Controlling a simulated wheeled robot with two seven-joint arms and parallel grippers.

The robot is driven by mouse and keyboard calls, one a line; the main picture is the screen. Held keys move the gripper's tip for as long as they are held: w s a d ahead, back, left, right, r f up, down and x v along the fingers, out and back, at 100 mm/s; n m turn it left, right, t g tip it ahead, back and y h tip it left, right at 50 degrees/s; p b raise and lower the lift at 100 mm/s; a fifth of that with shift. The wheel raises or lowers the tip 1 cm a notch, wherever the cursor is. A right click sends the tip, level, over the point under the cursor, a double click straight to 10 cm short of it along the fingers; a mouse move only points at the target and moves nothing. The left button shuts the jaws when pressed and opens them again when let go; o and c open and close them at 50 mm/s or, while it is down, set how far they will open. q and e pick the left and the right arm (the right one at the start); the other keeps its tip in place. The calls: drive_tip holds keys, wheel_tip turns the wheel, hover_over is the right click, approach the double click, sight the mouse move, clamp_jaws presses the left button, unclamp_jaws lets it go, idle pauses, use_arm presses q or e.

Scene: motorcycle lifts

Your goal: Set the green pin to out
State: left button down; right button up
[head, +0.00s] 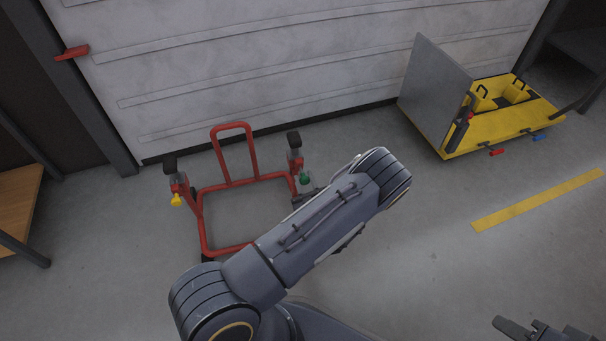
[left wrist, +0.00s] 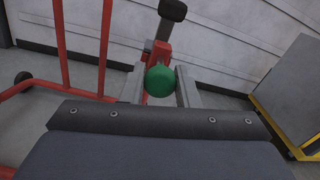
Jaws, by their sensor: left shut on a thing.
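The green pin (head: 304,178) has a round green knob and sits on the right upright of the red wheeled stand (head: 204,225). In the left wrist view the green knob (left wrist: 160,81) lies between the two grey fingers of my left gripper (left wrist: 161,88). My left gripper is shut on the knob, and it shows in the head view (head: 306,194) partly hidden behind my forearm. How far the pin is pulled is hard to see. My right gripper (head: 543,328) is at the bottom right edge, partly cut off, its fingers apart and empty.
A yellow pin (head: 176,199) is on the stand's left upright. A yellow lift unit (head: 500,118) with a grey panel, a red handle and a blue handle stands at the right. A wall is close behind the stand. The floor at right front is clear.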

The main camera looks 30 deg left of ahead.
use_arm(q)
drive_tip(key=c, duration=1.1)
unclamp_jaws()
drive_tip(key=shift+s+d, duration=0.1)
drive_tip(key=p+v, duration=0.2)
drive_tip(key=v, duration=0.5)
drive_tip(key=shift+s+d, duration=0.3)
